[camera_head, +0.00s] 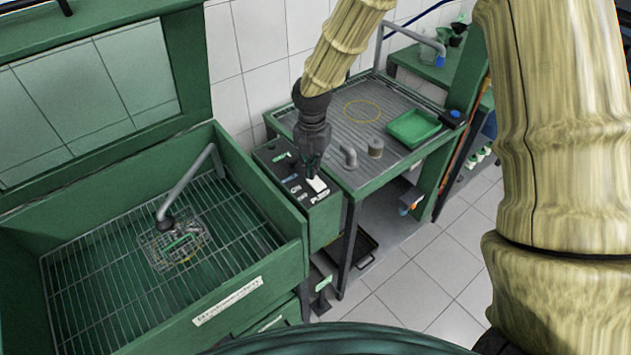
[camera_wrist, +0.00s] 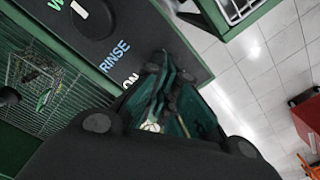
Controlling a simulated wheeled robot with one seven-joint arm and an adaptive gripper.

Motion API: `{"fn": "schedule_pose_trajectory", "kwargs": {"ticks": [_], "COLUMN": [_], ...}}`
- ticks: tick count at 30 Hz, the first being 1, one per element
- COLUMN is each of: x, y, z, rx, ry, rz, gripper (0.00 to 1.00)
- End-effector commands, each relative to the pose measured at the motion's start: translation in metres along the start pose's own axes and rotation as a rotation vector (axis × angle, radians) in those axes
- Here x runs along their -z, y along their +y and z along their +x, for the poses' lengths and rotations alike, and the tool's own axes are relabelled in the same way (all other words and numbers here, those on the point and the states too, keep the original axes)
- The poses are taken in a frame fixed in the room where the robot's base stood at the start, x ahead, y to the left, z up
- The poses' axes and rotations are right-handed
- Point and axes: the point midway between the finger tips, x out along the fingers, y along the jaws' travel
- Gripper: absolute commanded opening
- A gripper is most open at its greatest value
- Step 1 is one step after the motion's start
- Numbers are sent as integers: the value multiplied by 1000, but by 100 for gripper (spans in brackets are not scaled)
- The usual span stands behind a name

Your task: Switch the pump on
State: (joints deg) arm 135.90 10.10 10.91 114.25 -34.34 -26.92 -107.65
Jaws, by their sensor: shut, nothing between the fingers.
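The green control box (camera_head: 322,222) stands between the wash cabinet and the drain table. Its dark top panel bears the labels ON, OFF and PUMP, with a white switch piece (camera_head: 317,184) beside them. My gripper (camera_head: 312,172) points down just over this panel, close to the switch; I cannot tell whether it touches. In the wrist view the closed, empty fingers (camera_wrist: 165,85) lie next to the ON label (camera_wrist: 130,80) and hide most of the switch. A round dark knob (camera_wrist: 92,14) with a white pointer sits beside the RINSE label (camera_wrist: 113,56).
At left, the open green wash cabinet (camera_head: 255,180) has a wire grate, a bent spout (camera_head: 188,185) and a small wire basket (camera_head: 160,262). At right, the drain table (camera_head: 320,135) holds a green tray (camera_head: 413,128) and small metal parts.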

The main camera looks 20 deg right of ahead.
Motion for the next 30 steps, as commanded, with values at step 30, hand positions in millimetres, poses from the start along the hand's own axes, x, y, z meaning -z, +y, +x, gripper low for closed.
{"fn": "schedule_pose_trajectory", "kwargs": {"ticks": [30], "x": [0], "y": [0], "z": [10], "rx": [0], "ry": [0], "rz": [0], "gripper": [0]}}
